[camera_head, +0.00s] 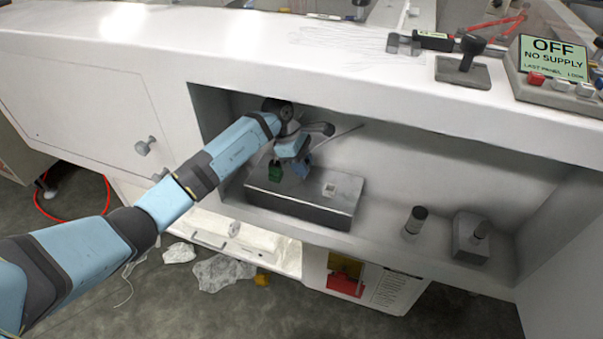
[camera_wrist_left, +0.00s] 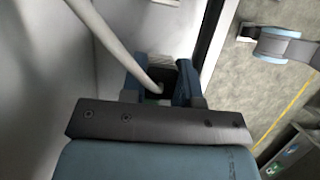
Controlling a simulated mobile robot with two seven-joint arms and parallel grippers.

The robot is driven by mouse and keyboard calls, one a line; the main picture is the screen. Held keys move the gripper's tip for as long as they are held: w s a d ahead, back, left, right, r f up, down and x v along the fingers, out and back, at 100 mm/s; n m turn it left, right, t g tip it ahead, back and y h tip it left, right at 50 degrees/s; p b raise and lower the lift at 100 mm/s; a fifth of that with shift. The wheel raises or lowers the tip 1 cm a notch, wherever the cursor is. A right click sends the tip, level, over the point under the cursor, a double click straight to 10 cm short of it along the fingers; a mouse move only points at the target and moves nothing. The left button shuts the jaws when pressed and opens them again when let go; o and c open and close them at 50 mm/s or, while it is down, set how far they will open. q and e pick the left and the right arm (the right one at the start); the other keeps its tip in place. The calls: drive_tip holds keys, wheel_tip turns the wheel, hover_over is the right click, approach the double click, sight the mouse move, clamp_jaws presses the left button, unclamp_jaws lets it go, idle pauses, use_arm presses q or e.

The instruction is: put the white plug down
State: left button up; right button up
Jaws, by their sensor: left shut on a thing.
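My left gripper (camera_head: 292,163) reaches into the recess under the white counter, over the left part of a metal box (camera_head: 312,203). It is shut on the white plug, whose body is mostly hidden between the fingers. In the left wrist view the gripper (camera_wrist_left: 162,78) has a pale cable (camera_wrist_left: 112,40) running down between its blue fingers. A dark gap and a small pale patch show there. In the head view I cannot make out the plug itself. My right gripper is not in view.
A small white square fitting (camera_head: 330,190) and a green block (camera_head: 275,171) show at the box top. A dark-topped cylinder (camera_head: 415,221) and a grey lever block (camera_head: 470,237) stand further right in the recess. The shelf between box and cylinder is clear.

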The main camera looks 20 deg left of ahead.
use_arm(q)
drive_tip(key=shift+f, duration=1.7)
drive_tip(key=shift+f, duration=0.15)
drive_tip(key=o, duration=0.9)
